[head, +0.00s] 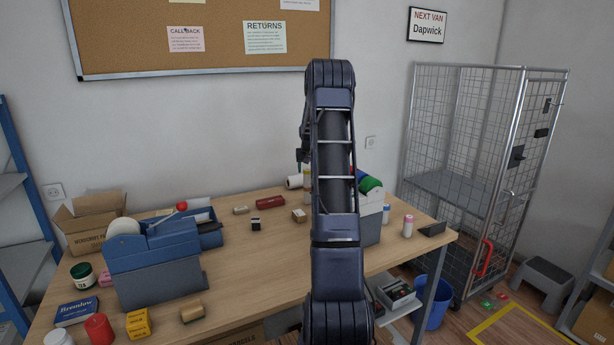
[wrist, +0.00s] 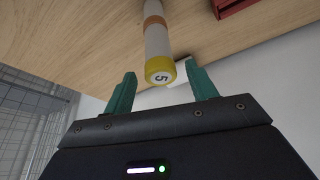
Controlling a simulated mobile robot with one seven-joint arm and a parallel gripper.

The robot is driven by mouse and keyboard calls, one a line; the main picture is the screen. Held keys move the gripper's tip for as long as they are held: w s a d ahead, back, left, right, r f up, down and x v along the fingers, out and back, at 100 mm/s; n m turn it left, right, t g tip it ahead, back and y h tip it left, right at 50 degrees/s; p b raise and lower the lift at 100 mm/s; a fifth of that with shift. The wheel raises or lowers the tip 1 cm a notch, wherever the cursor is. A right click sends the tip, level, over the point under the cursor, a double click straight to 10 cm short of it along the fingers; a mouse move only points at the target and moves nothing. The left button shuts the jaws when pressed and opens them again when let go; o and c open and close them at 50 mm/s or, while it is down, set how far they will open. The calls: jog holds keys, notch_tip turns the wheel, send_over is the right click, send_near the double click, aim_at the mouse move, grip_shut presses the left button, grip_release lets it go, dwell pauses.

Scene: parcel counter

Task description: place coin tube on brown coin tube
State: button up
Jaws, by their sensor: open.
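A white coin tube with a yellow cap marked 5 (wrist: 160,71) points its capped end at the wrist camera. Behind it, in line with it, shows an orange-brown band of the brown coin tube (wrist: 154,20), with pale tube beyond. The yellow-capped tube appears to stand upright on the brown one. My gripper (wrist: 160,72) is open, its teal fingers apart on either side of the yellow end, with visible gaps. In the head view the yellow cap (head: 307,169) shows just left of my arm, which hides much around it.
A white roll (head: 293,182) lies close to the tubes. A red box (head: 270,202) and small cartons lie left of them. Right of my arm stand a grey bin with a green roll (head: 370,185) and a pink-capped tube (head: 408,226). The table's middle is mostly clear.

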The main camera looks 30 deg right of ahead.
jog(key=s+a+r+n, duration=0.1)
jog(key=s+a+r, duration=1.2)
jog(key=r, duration=0.2)
jog(key=s+a+r+n, duration=0.1)
jog(key=s+a+r, duration=0.1)
jog(key=s+a, duration=0.3)
jog(key=s+a+r, duration=0.3)
jog(key=s+a, duration=0.1)
jog(key=s, duration=0.4)
jog(key=s+a+f, duration=0.1)
jog(key=s+a, duration=0.2)
jog(key=s, duration=0.6)
jog(key=s+a+f+n+y, duration=0.1)
jog(key=s+a+f, duration=0.1)
jog(key=s, duration=0.7)
jog(key=s+a+f, duration=0.2)
jog(key=s+a, duration=0.2)
jog(key=s, duration=0.5)
jog(key=shift+a+f+n, duration=0.15)
jog(key=shift+a+n, duration=0.2)
jog(key=shift+n, duration=0.05)
